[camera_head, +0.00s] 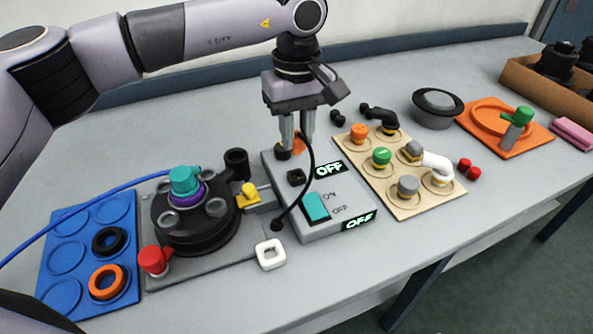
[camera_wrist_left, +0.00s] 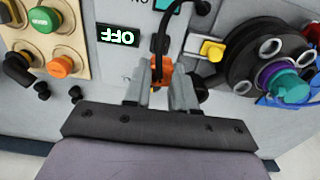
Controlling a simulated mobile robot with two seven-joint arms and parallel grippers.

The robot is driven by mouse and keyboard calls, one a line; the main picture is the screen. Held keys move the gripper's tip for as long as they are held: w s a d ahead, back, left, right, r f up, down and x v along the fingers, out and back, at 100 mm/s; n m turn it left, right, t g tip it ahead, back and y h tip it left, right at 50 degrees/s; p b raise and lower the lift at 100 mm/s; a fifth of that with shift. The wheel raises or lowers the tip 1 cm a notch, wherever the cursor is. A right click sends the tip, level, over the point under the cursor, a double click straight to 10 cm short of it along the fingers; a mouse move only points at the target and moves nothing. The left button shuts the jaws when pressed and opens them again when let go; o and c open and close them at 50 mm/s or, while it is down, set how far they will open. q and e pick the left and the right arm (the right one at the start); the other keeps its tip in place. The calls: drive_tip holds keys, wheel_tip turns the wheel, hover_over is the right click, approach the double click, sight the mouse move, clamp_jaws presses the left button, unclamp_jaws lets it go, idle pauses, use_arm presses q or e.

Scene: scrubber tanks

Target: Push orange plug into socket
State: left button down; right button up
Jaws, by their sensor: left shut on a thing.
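The orange plug (camera_head: 298,146) is between the fingertips of my left gripper (camera_head: 297,138), at the far end of a grey control box (camera_head: 335,200). The plug also shows in the left wrist view (camera_wrist_left: 161,72), with the fingers of my left gripper (camera_wrist_left: 160,80) closed on its sides. A black cable (camera_head: 312,165) runs from the plug to the table side of the box. A black square socket (camera_head: 296,177) shows on the box top, nearer than the plug. Whether the plug touches the box is hidden. My right gripper is not in view.
The box has a teal switch (camera_head: 316,207) and displays reading OFF. A black round turntable (camera_head: 195,220) stands left, beside a blue tray (camera_head: 90,255). A wooden board with knobs (camera_head: 410,200) lies right. Bare table lies in front of the board.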

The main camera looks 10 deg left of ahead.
sight(297, 153)
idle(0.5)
use_arm(q)
drive_tip(key=shift+f+b, duration=1.4)
drive_tip(key=shift+f, duration=0.85)
drive_tip(key=shift+f, duration=0.2)
drive_tip(key=shift+f+b, duration=0.65)
drive_tip(key=shift+f, duration=0.2)
drive_tip(key=shift+c, duration=1.8)
unclamp_jaws()
wheel_tip(297, 153, up, 9)
drive_tip(key=p, duration=0.6)
drive_tip(key=shift+f, duration=0.2)
